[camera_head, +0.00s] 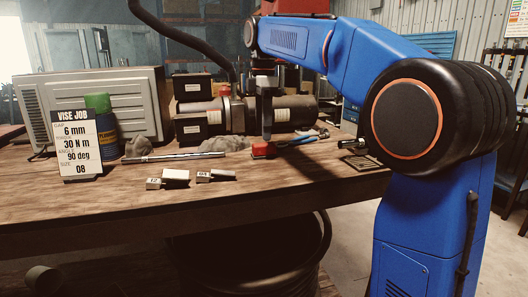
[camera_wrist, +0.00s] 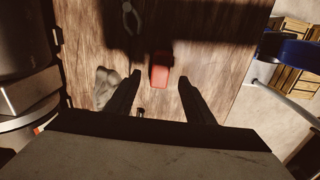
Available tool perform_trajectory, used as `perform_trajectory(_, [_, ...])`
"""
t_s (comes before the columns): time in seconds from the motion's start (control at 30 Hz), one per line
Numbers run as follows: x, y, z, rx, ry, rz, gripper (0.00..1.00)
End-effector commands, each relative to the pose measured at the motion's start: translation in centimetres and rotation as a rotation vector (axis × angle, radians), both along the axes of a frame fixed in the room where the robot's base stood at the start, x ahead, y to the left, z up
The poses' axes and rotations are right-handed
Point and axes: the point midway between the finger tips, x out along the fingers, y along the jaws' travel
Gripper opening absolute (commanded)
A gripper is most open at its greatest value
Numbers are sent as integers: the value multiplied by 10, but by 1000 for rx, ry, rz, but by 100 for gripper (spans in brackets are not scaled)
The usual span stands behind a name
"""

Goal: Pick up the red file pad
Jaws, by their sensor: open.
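The red file pad (camera_head: 263,150) lies on the wooden workbench, near the middle of the head view. In the wrist view the red pad (camera_wrist: 160,69) sits ahead of my gripper (camera_wrist: 157,82), in line with the gap between the two fingers. My gripper is open, with nothing between its fingers. In the head view my gripper (camera_head: 267,132) points down at the pad from just above. I cannot tell whether the fingertips touch the pad or the bench there.
Blue-handled pliers (camera_head: 299,140) lie right of the pad. A grey rag (camera_wrist: 106,86) is left of my fingers. A dark machine (camera_head: 240,112) stands behind. A job card (camera_head: 74,141), spray can (camera_head: 102,126) and metal blocks (camera_head: 171,178) are on the left and front bench.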

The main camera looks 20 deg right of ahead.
Motion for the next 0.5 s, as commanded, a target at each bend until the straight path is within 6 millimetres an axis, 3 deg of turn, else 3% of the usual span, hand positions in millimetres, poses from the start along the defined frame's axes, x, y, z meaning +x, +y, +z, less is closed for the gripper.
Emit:
perform_trajectory(0.17, [0,0,-9,0,0,0,48])
perform_trajectory(0.5, [-1,-1,-50,1,0,0,48])
